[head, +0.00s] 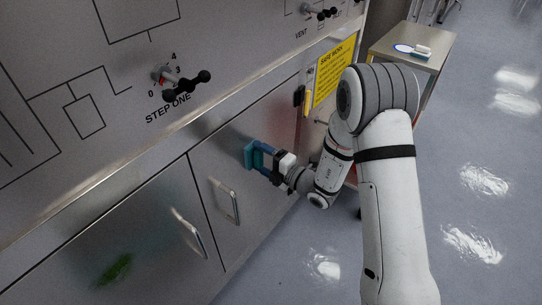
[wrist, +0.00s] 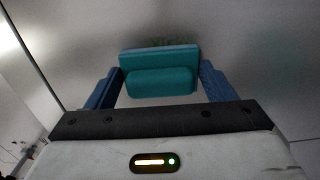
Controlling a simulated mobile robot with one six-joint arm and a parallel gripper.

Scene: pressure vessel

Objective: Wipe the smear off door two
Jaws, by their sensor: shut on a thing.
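My gripper (head: 262,157) is shut on a teal wiping block (head: 249,155), which is at the face of the right lower door (head: 215,170). In the wrist view the block (wrist: 160,80) sits between two blue fingers, close to a grey surface; I cannot tell whether it touches. A faint dark green patch (wrist: 168,43) shows just past the block's far edge, the rest of it hidden by the block. A separate green smear (head: 115,269) is on the left lower door (head: 150,235). No door numbers are readable.
Bar handles stick out from the right door (head: 233,204) and left door (head: 190,234). A black-handled valve (head: 185,79) projects from the panel above. A yellow sign (head: 335,70) hangs beyond the right door. A metal cart (head: 440,45) stands at the back right. The floor at right is clear.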

